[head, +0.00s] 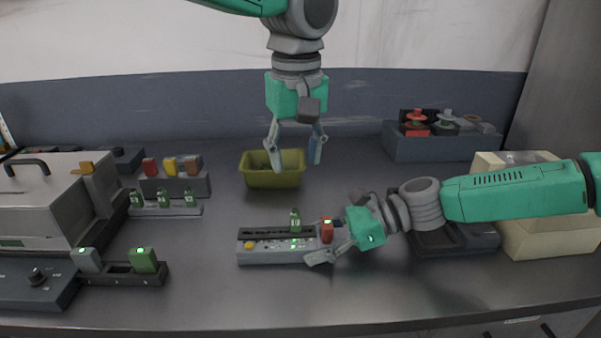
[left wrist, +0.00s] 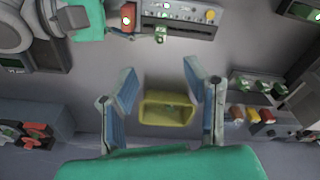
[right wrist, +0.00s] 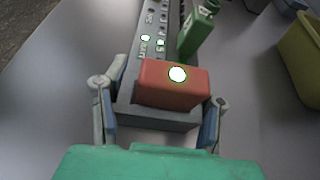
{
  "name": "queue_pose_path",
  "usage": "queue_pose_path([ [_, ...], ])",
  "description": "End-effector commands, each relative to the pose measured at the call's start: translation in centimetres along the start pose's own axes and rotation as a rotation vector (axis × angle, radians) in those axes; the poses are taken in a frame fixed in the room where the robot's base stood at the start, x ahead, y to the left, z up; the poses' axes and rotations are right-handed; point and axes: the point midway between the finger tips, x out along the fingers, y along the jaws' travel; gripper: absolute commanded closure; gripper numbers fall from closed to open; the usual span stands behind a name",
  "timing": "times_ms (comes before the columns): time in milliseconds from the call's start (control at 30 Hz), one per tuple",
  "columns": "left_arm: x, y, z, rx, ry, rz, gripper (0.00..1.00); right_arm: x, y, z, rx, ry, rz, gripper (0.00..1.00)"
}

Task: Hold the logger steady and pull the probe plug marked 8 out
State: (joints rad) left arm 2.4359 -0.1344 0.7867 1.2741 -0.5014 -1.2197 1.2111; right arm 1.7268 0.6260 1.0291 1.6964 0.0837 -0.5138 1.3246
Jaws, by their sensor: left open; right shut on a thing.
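The logger (head: 279,257) is a long grey box on the table with a dark slotted top, a yellow knob at its left end and a red block (head: 327,231) at its right end. One green probe plug (head: 295,219) stands upright in it, near the red block; its mark is too small to read. My right gripper (head: 320,243) is shut on the logger's right end; in the right wrist view the fingers flank the logger (right wrist: 157,117) beside the red block (right wrist: 172,86). My left gripper (head: 294,153) is open and empty, higher up and behind the logger.
An olive bin (head: 272,179) stands behind the logger, below my left gripper. A rack (head: 165,211) with several green plugs is at left, beside a grey machine (head: 45,200). A blue-grey box (head: 440,150) sits at back right. The table in front of the logger is clear.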

Motion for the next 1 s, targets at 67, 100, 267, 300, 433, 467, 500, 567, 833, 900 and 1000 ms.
queue_pose_path([
  [67, 0.4, -0.2, 0.3, 0.129, 0.018, 0.007, 0.59, 0.0, 0.0, 0.0, -0.001, 0.000, 0.001, 0.91],
  [100, 0.6, -0.2, 0.4, 0.185, 0.028, 0.011, 0.59, 0.0, 0.0, 0.0, -0.001, 0.000, 0.001, 0.91],
  [267, 1.1, -0.2, 0.7, 0.323, 0.049, 0.016, 0.59, 0.0, 0.0, 0.0, -0.001, 0.000, 0.001, 0.91],
  [300, 1.4, -0.1, 0.7, 0.335, 0.049, 0.017, 0.59, 0.0, 0.0, 0.0, -0.001, 0.000, 0.001, 0.91],
  [433, 2.8, -0.1, 0.7, 0.342, 0.049, 0.016, 0.59, 0.0, 0.0, 0.0, -0.001, 0.000, 0.002, 0.91],
  [467, 3.3, -0.1, 0.7, 0.342, 0.048, 0.016, 0.59, 0.0, 0.0, 0.0, -0.001, -0.001, 0.002, 0.91],
  [500, 4.0, -0.1, 0.7, 0.342, 0.047, 0.016, 0.59, 0.0, 0.0, 0.0, -0.001, -0.001, 0.002, 0.91],
  [567, 5.2, 0.0, 0.6, 0.340, 0.047, 0.016, 0.59, 0.0, 0.0, 0.0, -0.001, -0.001, 0.002, 0.91],
  [833, 10.2, 0.1, 0.4, 0.338, 0.047, 0.016, 0.59, 0.0, 0.1, 0.0, -0.001, -0.001, 0.002, 0.91],
  [900, 11.1, 0.1, 0.3, 0.339, 0.049, 0.017, 0.59, 0.0, 0.1, 0.0, -0.001, -0.001, 0.002, 0.91],
  [1000, 12.2, 0.2, 0.3, 0.338, 0.050, 0.017, 0.59, 0.0, 0.1, 0.0, -0.001, -0.001, 0.002, 0.91],
])
